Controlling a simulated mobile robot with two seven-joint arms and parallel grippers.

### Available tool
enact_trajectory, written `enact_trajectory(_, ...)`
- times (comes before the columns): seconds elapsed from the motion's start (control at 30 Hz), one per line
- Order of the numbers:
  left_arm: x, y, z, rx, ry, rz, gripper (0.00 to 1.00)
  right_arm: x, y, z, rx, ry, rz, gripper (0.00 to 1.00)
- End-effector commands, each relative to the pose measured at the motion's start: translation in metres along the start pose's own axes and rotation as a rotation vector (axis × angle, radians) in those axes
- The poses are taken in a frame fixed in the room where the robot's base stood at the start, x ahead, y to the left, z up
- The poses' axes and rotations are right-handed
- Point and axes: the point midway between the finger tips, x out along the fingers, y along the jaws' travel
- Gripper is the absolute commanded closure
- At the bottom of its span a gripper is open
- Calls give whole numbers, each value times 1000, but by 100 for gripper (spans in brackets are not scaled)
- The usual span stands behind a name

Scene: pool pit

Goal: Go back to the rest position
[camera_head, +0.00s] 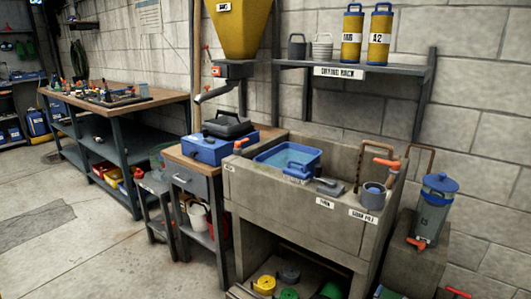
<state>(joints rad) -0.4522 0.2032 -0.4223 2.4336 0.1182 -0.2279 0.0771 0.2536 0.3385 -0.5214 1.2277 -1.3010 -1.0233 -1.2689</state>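Neither of my grippers shows in the head view, and no part of my arms can be made out. The task names no object. The view faces a concrete sink (290,209) against a block wall. A blue tub (287,159) with water in it sits in the sink's left part. A grey cup-like container (373,196) stands at the sink's right end, by an orange-handled tap (386,163).
A blue case (206,150) sits on a small bench left of the sink, below a yellow hopper (239,28). A shelf (350,66) holds two yellow-blue canisters. A grey canister (433,211) stands right. A long workbench (115,105) is back left. The left floor is clear.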

Motion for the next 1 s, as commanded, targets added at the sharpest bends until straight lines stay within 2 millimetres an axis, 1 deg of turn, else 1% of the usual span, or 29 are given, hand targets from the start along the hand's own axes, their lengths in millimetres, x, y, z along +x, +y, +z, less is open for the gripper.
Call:
enact_trajectory(0.03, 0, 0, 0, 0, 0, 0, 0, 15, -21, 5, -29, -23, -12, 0)
enact_trajectory(0.1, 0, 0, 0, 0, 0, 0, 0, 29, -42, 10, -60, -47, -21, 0)
enact_trajectory(0.27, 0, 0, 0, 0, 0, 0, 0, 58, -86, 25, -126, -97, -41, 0)
enact_trajectory(0.3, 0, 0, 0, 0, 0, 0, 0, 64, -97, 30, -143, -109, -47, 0)
enact_trajectory(0.47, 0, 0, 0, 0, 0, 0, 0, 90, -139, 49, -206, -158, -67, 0)
enact_trajectory(0.53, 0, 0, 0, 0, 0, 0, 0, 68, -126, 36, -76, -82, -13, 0)
enact_trajectory(0.6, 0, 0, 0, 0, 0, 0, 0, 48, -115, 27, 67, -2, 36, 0)
enact_trajectory(0.67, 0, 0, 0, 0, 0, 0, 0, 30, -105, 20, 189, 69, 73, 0)
enact_trajectory(0.77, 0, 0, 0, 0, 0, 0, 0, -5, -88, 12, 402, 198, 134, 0)
enact_trajectory(0.87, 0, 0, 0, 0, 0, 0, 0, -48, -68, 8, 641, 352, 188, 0)
enact_trajectory(0.9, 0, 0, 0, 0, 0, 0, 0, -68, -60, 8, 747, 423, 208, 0)
enact_trajectory(0.97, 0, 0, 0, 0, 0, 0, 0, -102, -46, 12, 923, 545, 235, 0)
enact_trajectory(1.0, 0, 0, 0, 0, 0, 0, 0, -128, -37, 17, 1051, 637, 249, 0)
